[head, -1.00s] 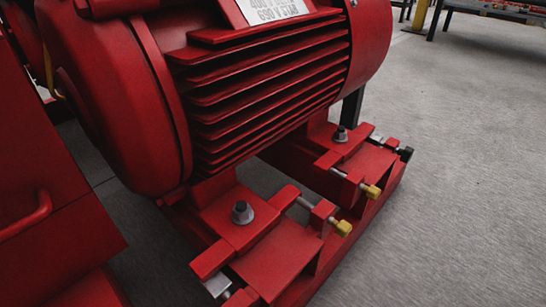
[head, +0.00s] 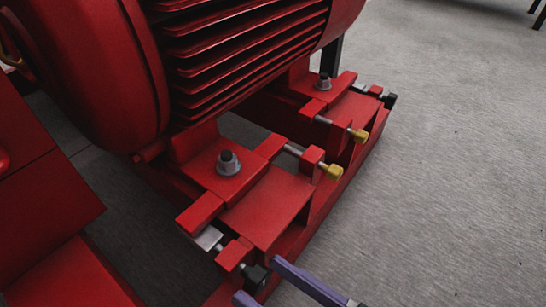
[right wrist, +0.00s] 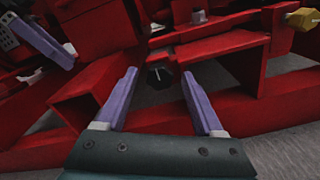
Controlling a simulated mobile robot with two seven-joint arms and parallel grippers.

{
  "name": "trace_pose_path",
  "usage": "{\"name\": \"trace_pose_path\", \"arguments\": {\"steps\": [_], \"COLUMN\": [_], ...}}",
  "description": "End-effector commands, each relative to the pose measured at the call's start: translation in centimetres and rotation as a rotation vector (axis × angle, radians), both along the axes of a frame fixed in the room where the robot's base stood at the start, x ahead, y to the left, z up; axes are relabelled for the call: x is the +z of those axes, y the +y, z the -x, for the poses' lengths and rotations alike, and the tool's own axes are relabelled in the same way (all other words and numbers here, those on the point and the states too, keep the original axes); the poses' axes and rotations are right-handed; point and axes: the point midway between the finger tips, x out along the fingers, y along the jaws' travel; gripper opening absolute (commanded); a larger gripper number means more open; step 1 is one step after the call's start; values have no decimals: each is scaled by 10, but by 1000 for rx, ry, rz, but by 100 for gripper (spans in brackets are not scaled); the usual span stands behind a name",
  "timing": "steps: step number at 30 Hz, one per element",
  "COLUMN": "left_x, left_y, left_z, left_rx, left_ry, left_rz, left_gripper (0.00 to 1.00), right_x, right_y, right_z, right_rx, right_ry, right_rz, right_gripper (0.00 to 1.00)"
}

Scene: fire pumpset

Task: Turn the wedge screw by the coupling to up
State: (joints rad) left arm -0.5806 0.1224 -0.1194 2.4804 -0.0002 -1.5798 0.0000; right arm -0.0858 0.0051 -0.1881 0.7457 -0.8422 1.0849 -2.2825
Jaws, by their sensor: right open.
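A wedge screw with a black hex head (head: 255,277) sticks out of a red block at the near motor foot, by a grey metal wedge (head: 208,238). I take it for the coupling-side one, though the coupling is not clearly in view. Its head (right wrist: 160,75) also shows in the right wrist view. My right gripper (head: 257,280) is open, with its purple fingers pointing at the head. In the right wrist view the fingertips (right wrist: 159,72) stand on either side of it, apart from it. A purple piece (right wrist: 38,38) at the upper left looks like a finger of my left gripper.
Another black-headed screw (head: 389,100) is at the far foot. Yellow-headed screws (head: 332,170) (head: 358,135) stick out beside the feet. The finned red motor (head: 245,50) stands above, on a red base rail (head: 320,205). Grey floor (head: 460,200) to the right is clear.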

Motion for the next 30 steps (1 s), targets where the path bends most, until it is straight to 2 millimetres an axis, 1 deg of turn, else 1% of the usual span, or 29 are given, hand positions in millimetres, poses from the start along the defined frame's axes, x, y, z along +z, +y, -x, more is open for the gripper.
{"name": "trace_pose_path", "arguments": {"steps": [5, 23, 24, 30], "left_x": [0, 0, 0, 0], "left_y": [0, 0, 0, -1], "left_z": [0, 0, 0, 0], "left_rx": [-2, -1, -1, 2], "left_ry": [0, 0, 0, 0], "left_rz": [-2, 0, 0, 4], "left_gripper": [50, 50, 50, 50], "right_x": [0, 0, 0, 1], "right_y": [0, 0, 0, 0], "right_z": [0, 0, 0, 0], "right_rx": [0, 0, 0, -1], "right_ry": [0, 0, 0, 0], "right_rz": [0, -1, -1, -2], "right_gripper": [70, 2, 0, 0]}}
